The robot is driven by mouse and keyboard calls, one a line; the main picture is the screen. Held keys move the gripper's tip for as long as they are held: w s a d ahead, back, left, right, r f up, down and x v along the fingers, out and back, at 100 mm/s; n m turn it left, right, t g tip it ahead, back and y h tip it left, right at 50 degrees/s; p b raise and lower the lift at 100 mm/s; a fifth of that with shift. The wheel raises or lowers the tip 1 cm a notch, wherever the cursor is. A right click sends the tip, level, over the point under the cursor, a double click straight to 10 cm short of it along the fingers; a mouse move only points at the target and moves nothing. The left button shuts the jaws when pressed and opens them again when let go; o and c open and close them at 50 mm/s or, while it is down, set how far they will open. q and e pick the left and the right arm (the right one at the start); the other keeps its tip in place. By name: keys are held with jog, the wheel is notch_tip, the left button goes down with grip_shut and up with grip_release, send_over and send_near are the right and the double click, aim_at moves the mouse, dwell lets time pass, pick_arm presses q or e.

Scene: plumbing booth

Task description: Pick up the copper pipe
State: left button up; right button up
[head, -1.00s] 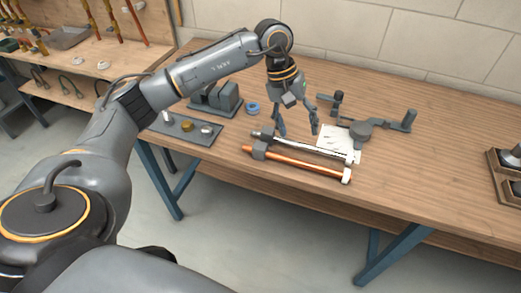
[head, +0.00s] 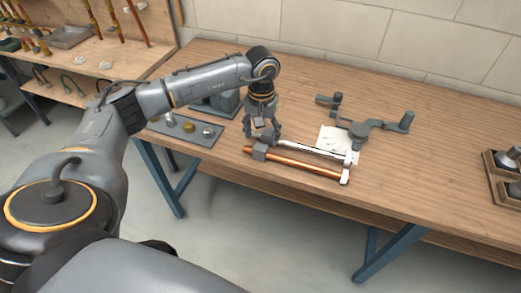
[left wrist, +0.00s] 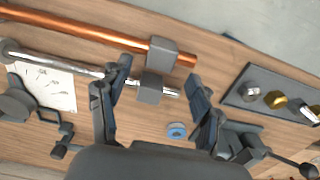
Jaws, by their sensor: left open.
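The copper pipe (head: 308,166) lies on the workbench, resting on a grey block near its left end and a white support at its right end. A silver pipe (head: 318,150) lies parallel just behind it. My left gripper (head: 261,140) is open above the left end of the silver pipe, behind the copper pipe. In the left wrist view the copper pipe (left wrist: 85,36) crosses the upper left, beyond the fingertips. The silver pipe (left wrist: 75,68) runs toward the space between the open fingers (left wrist: 158,82). My right gripper is not in view.
A grey tray (head: 168,134) with fittings sits to the left. A dark tool (head: 380,128) and a white sheet (head: 331,138) lie to the right. A blue ring (left wrist: 177,131) shows in the left wrist view. A box (head: 500,170) stands at the far right. The front right bench is clear.

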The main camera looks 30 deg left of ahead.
aim_at(261, 146)
pick_arm(q)
jog(key=f, duration=0.2)
jog(key=f+p, duration=0.1)
jog(key=shift+s+f, duration=0.2)
jog(key=shift+s, duration=0.05)
jog(key=shift+w+f, duration=0.1)
jog(key=shift+f, duration=0.1)
jog(key=c, duration=1.3)
grip_shut()
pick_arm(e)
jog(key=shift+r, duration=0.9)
pick_arm(q)
jog(key=shift+r, duration=0.1)
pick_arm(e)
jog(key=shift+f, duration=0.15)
